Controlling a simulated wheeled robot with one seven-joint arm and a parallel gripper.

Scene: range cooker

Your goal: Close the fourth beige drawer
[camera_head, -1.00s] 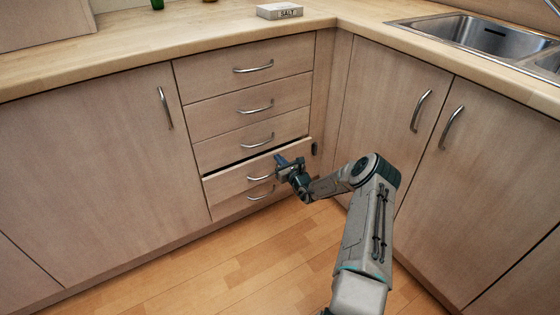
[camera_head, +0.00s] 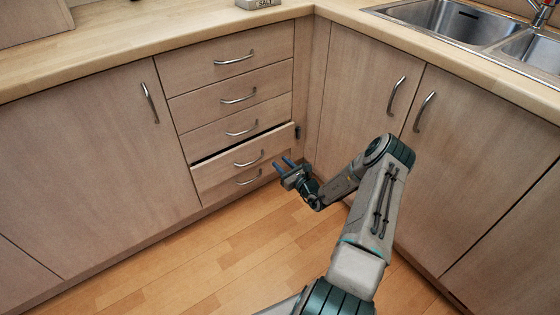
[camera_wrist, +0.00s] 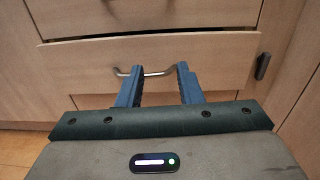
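The fourth beige drawer (camera_head: 225,170) from the top of the stack stands slightly out, with a dark gap along its top edge. Its curved metal handle (camera_head: 249,158) is on the front. My gripper (camera_head: 282,164) is in front of the drawer's right part, its two blue fingers spread and empty. In the wrist view, the drawer front (camera_wrist: 215,55) lies beyond my gripper (camera_wrist: 159,76), and its handle (camera_wrist: 155,73) shows between and behind the fingers. I cannot tell whether the fingers touch the handle.
The drawers above (camera_head: 235,100) look shut. A cabinet door (camera_head: 90,165) is at the left, and corner cabinet doors (camera_head: 365,95) are at the right. The wooden floor (camera_head: 190,265) in front is clear.

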